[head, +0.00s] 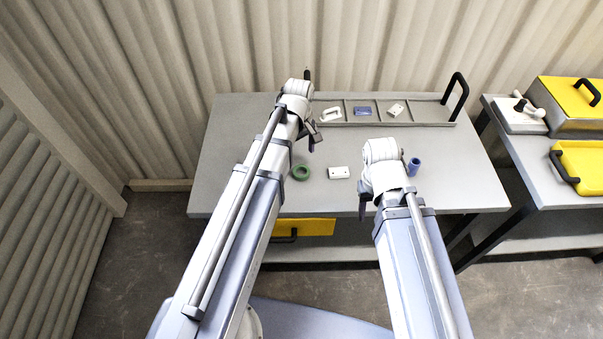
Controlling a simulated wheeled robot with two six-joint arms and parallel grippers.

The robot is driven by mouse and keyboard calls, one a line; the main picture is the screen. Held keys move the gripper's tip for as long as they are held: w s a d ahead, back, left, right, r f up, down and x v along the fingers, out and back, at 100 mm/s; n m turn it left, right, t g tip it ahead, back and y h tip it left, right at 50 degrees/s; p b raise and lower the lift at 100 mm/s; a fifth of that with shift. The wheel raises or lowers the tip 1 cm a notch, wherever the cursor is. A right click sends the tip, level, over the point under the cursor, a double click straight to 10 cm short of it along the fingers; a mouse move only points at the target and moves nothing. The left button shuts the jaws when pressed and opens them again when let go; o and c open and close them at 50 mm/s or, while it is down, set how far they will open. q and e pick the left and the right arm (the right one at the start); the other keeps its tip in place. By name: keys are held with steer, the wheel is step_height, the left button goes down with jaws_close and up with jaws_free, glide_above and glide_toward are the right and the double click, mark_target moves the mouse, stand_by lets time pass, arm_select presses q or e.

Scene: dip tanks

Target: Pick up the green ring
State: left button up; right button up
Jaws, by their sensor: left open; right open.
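The green ring (300,179) lies flat on the grey table, left of a white block. My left gripper (314,138) is above the table, a little beyond the ring in the head view and apart from it. It is open, and nothing shows between its fingers. My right gripper (363,205) is near the table's front edge, to the right of the ring and apart from it. It is open and partly hidden by its own arm.
The white block (339,173) and a blue cylinder (413,167) stand on the grey table (460,180). A divided tray (430,114) with a black handle holds small white and blue pieces at the back. Another table with yellow-lidded tanks (575,100) stands right.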

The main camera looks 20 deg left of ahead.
mark_target(302, 175)
arm_select(q)
steer(key=shift+d+f+b, duration=0.2)
steer(key=shift+f+b, duration=1.65)
steer(key=shift+f, duration=0.1)
steer(key=shift+d+f+b, duration=0.2)
steer(key=shift+f+b, duration=1.65)
steer(key=shift+f, duration=0.1)
steer(key=shift+r, duration=0.1)
steer(key=c, duration=1.4)
step_height(302, 175, up, 10)
steer(key=p, duration=1)
